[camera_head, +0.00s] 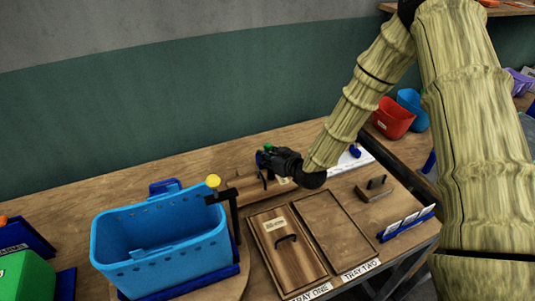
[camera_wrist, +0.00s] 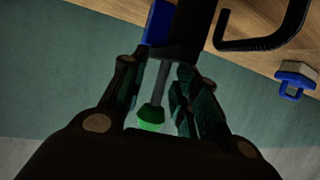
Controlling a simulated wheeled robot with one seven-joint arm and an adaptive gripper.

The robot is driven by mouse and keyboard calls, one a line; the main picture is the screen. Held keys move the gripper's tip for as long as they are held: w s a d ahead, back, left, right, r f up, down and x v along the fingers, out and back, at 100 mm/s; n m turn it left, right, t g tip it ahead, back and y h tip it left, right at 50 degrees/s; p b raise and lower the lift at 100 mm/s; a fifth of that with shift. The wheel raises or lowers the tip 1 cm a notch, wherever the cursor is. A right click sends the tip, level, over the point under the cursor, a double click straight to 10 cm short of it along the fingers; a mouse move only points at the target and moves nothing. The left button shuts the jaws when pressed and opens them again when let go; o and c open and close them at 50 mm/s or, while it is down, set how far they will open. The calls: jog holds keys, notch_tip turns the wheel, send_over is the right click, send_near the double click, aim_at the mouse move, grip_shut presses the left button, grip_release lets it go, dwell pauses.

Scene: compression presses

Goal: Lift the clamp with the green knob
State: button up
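The green knob (camera_head: 268,147) shows just above my gripper (camera_head: 272,157) at the back of the table. In the wrist view, the green knob (camera_wrist: 151,124) and its grey stem lie between the two fingers of my gripper (camera_wrist: 160,72). The fingers are open, with visible gaps beside the stem. The clamp's dark body (camera_wrist: 187,38) and a blue part (camera_wrist: 158,22) lie beyond the fingertips. In the head view, my gripper hides most of this clamp.
A yellow knob (camera_head: 213,181) tops a black clamp at the blue basket's (camera_head: 165,257) right edge. Wooden trays (camera_head: 290,258) lie in front, one with a black handle. A blue card holder (camera_head: 407,224) stands right. A red bin (camera_head: 393,118) is behind my arm.

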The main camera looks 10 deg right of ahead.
jog(key=shift+w+a+f, duration=0.15)
jog(key=shift+w, duration=0.05)
jog(key=shift+c, duration=0.4)
grip_shut()
